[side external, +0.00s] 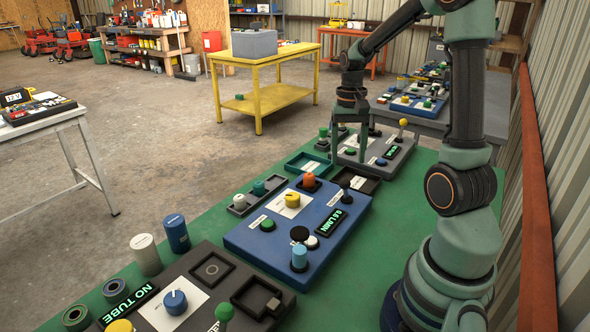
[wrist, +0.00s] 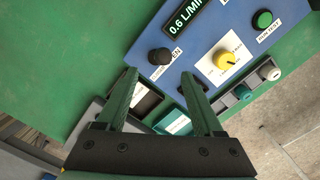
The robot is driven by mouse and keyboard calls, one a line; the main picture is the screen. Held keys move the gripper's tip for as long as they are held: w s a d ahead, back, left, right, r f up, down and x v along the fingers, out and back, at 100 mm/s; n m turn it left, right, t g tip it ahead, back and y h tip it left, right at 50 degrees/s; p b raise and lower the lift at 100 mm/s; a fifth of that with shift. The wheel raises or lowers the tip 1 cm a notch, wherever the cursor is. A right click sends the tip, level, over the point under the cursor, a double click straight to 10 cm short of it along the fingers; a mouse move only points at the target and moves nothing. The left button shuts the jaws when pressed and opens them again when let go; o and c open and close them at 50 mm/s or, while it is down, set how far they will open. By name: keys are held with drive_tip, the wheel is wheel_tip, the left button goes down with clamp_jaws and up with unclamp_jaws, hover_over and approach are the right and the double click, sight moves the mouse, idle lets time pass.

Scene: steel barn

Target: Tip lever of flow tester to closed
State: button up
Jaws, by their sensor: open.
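The flow tester is a blue box (side external: 240,238) on the green bench, with a lit display (side external: 332,222) reading 0.6 L/MIN and a yellow dial (side external: 292,200). A black-knobbed lever (side external: 345,183) stands at its far right corner. The wrist view shows the black knob (wrist: 160,56) beside a white label ending in "EN"; its tilt is hard to judge. My gripper (side external: 349,158) is open and empty, pointing down beyond the blue box over a grey panel. In the wrist view the fingertips (wrist: 159,75) are apart, with the black knob ahead of them and no contact visible.
An orange knob (side external: 309,180) stands on the blue box's far edge, close to the lever. A dark panel (side external: 205,262) with a NO TUBE display is at the near left. The grey panel (side external: 398,160) beyond carries a yellow-balled lever (side external: 402,124). Bare green bench lies right of the boxes.

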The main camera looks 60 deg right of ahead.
wheel_tip(320, 180, up, 4)
drive_tip(key=shift+w+r, duration=0.1)
idle(0.4)
